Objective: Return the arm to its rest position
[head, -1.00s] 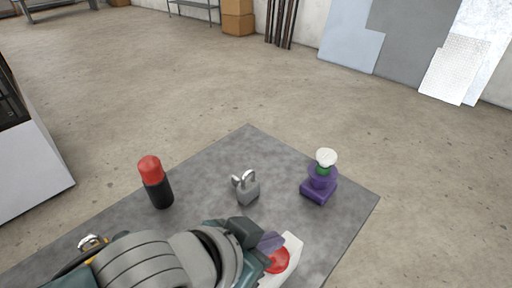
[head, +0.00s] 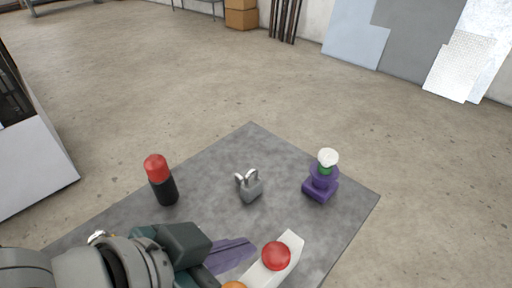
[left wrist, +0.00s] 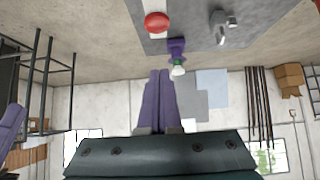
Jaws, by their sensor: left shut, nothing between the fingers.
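My left gripper (head: 232,255) comes in from the lower left of the head view. Its purple fingers are together with nothing between them, above the grey table (head: 215,190). In the left wrist view the fingers (left wrist: 160,85) point out over the room, close together. The red button on its white base (head: 276,256) sits just right of the fingertips in the head view. A purple stand with a green and white top (head: 321,182) is at the table's right. A grey object with two prongs (head: 250,188) stands in the middle.
A red and black cylinder (head: 161,180) stands upright at the table's left. A small orange thing (head: 234,285) shows at the bottom edge. The concrete floor beyond the table is open. Cardboard boxes (head: 241,14) and leaning panels (head: 408,35) are far off by the wall.

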